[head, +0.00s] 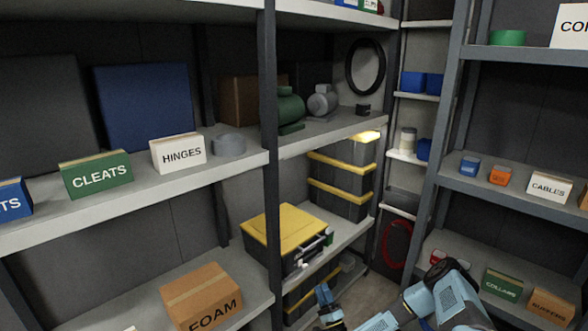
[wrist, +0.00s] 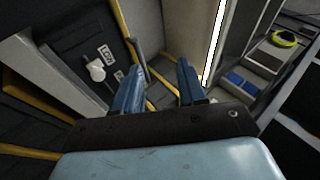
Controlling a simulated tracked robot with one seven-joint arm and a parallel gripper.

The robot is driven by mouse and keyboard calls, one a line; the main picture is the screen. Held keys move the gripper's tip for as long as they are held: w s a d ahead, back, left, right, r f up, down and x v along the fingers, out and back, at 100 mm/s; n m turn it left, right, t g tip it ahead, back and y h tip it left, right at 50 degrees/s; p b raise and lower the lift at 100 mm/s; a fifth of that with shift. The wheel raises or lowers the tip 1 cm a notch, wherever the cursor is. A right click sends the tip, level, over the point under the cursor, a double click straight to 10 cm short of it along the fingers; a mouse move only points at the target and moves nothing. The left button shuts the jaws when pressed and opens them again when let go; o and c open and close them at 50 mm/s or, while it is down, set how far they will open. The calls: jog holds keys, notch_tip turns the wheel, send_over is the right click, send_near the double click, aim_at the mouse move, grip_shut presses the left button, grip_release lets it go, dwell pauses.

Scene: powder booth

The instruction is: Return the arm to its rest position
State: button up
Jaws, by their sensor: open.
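My arm (head: 452,296) reaches in from the bottom right of the head view, light blue with dark joints. My gripper (head: 325,296) is low in the head view, in front of the lower shelf and to the right of the FOAM box. In the wrist view my gripper (wrist: 163,75) shows two blue fingers spread apart with nothing between them. It is open and empty. Its fingertips are small and partly unclear in the head view.
A black case with a yellow lid (head: 284,232) sits on the shelf above my gripper. A FOAM box (head: 203,296) is on the lower left shelf. A grey upright (head: 268,150) stands left of my gripper. Right shelves hold COLLARS (head: 503,285) and CABLES (head: 549,186) boxes.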

jog(key=w+r+n+g+y, duration=0.1)
jog(key=w+r+n+g, duration=1)
jog(key=w+r+n, duration=0.4)
jog(key=s+d+r+n+g+h, duration=0.1)
jog(key=s+d+r+h, duration=0.15)
jog(key=r, duration=0.55)
jog(key=s+d+r+h, duration=0.2)
jog(key=d+r+h, duration=0.1)
jog(key=r, duration=0.5)
jog(key=s+d+r+n+g+h, duration=0.1)
jog(key=s+d+r+h, duration=0.2)
jog(key=r, duration=0.5)
jog(key=s+d+r+m+g+h, duration=0.1)
jog(key=s+d+r+h, duration=0.15)
jog(key=s+r, duration=0.65)
jog(key=s+d+r+g+h, duration=0.1)
jog(key=s+d+r, duration=0.2)
jog(key=s+r, duration=0.6)
jog(key=s+a+r+g, duration=0.1)
jog(key=s+r+g, duration=0.1)
jog(key=s, duration=2.4)
jog(key=shift+s+m+y, duration=0.3)
jog(key=shift+m+y, duration=0.1)
